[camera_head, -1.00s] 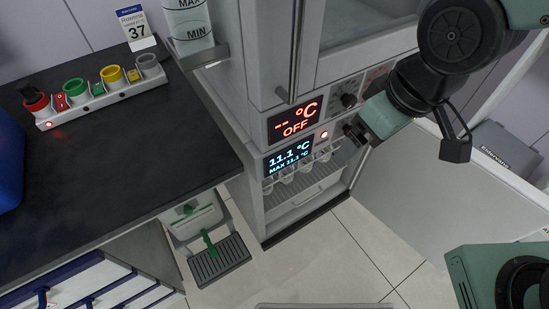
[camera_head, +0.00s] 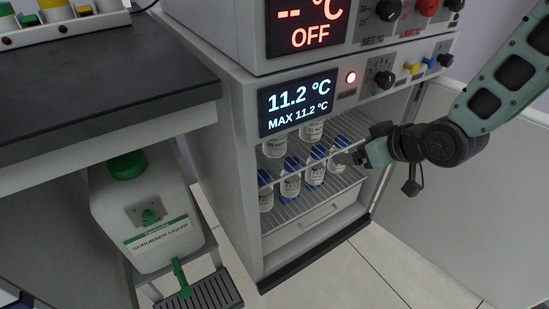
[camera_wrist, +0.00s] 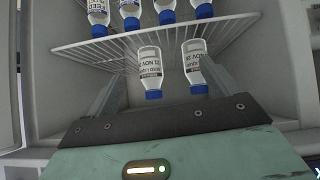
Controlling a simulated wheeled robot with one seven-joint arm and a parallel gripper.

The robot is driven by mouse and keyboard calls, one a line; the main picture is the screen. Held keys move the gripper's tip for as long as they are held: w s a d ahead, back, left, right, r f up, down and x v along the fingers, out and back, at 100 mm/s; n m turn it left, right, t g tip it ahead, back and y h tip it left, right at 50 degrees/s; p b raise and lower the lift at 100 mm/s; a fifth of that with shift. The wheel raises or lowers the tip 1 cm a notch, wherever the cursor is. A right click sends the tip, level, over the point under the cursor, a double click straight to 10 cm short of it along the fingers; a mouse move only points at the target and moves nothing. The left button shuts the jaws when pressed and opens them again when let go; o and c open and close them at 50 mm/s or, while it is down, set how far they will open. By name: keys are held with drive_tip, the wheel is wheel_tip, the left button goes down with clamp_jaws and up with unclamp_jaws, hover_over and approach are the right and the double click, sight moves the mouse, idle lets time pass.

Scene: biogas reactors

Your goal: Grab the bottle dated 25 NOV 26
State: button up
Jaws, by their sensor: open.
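Small white bottles with blue caps stand on two wire shelves in the open fridge compartment. Two of them, the left one (camera_wrist: 150,68) and the right one (camera_wrist: 194,64), are on the upper shelf (camera_wrist: 92,45). The wrist view shows them upside down. Both labels seem to carry a NOV date, but I cannot read the days surely. Several more bottles (camera_head: 290,183) stand on the lower shelf. My gripper (camera_head: 347,158) is open and empty at the right of the compartment opening. In the wrist view its fingers (camera_wrist: 163,78) appear on either side of the two upper bottles, with no visible contact.
The fridge display (camera_head: 298,103) reads 11.2 °C beside a red lamp (camera_head: 351,77). The fridge door (camera_head: 450,190) stands open at the right. A scrubber liquid canister (camera_head: 145,215) stands left of the fridge, under the dark worktop (camera_head: 90,85).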

wheel_tip(320, 180, down, 4)
drive_tip(key=w+a+f+t+y+b, duration=0.1)
drive_tip(key=w+a+y+b, duration=0.1)
drive_tip(key=a+y, duration=0.1)
drive_tip(key=n+t+y, duration=0.2)
drive_tip(key=y, duration=0.1)
approach(284, 139)
drive_tip(key=b+x, duration=0.1)
drive_tip(key=x, duration=0.1)
drive_tip(key=b+x, duration=0.2)
drive_tip(key=x, duration=0.1)
drive_tip(key=r+b+x, duration=0.1)
drive_tip(key=x, duration=0.2)
drive_tip(key=shift+w+a, duration=0.15)
drive_tip(key=shift+a, duration=0.05)
drive_tip(key=w+a+f+b, duration=0.1)
drive_tip(key=w+a+b, duration=0.1)
drive_tip(key=b, duration=0.1)
drive_tip(key=shift+w+a+f, duration=0.3)
drive_tip(key=shift+a+f, duration=0.05)
drive_tip(key=shift+a, duration=0.05)
drive_tip(key=shift+w+a, duration=0.4)
drive_tip(key=c, duration=1.2)
drive_tip(key=shift+r, duration=0.1)
drive_tip(key=shift+c, duration=0.8)
drive_tip(key=shift+r, duration=0.1)
